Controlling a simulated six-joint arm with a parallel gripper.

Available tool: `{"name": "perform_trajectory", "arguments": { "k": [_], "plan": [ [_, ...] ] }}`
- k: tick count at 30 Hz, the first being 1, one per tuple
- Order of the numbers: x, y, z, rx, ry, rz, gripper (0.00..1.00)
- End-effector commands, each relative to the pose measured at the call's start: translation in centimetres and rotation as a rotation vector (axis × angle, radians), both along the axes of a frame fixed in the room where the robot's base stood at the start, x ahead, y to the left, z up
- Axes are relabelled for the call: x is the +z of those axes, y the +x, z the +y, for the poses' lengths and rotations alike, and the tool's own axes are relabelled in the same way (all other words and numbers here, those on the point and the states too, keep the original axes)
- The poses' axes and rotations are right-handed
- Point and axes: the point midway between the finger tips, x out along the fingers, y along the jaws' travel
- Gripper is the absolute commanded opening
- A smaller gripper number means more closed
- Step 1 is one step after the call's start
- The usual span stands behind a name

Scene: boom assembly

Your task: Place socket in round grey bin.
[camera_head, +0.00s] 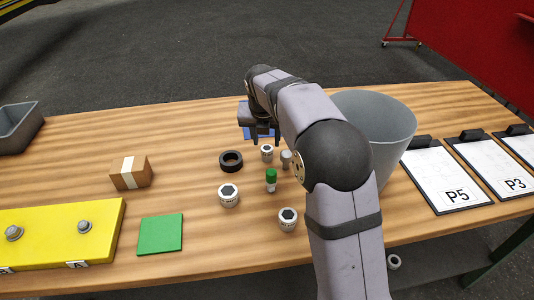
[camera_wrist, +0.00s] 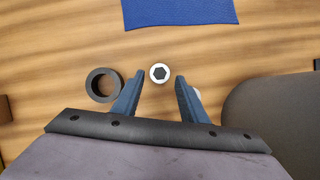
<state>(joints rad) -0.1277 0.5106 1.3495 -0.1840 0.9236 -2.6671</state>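A white socket with a dark hexagonal hole (camera_wrist: 159,73) stands on the table under my gripper; it also shows in the head view (camera_head: 267,154). My gripper (camera_wrist: 159,78) is open, its blue fingers apart with the socket between their tips in the wrist view. The height gap is unclear, and I see no contact. Two larger white sockets stand nearer the front, one at left (camera_head: 228,196) and one at right (camera_head: 288,219). The round grey bin (camera_head: 385,115) stands to the right, partly hidden by my arm; its side shows in the wrist view (camera_wrist: 270,115).
A black ring (camera_head: 231,161) lies left of the socket. A green-topped part (camera_head: 271,179) and a small grey part (camera_head: 286,159) stand close by. A blue mat (camera_head: 258,131) lies behind. A cardboard box (camera_head: 131,172) and green square (camera_head: 160,234) are left.

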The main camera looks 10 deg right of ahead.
Motion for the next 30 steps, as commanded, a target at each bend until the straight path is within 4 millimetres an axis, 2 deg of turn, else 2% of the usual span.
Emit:
{"name": "perform_trajectory", "arguments": {
  "k": [4, 11, 22, 30],
  "plan": [
    [-1.1, 0.4, -0.2, -0.001, 0.000, 0.002, 0.39],
    [-1.7, 0.6, -0.2, -0.001, 0.000, 0.002, 0.39],
    [-5.6, 1.8, -0.5, 0.000, 0.001, 0.002, 0.39],
    [-6.2, 2.1, -0.6, -0.001, 0.000, 0.000, 0.39]
  ]
}}
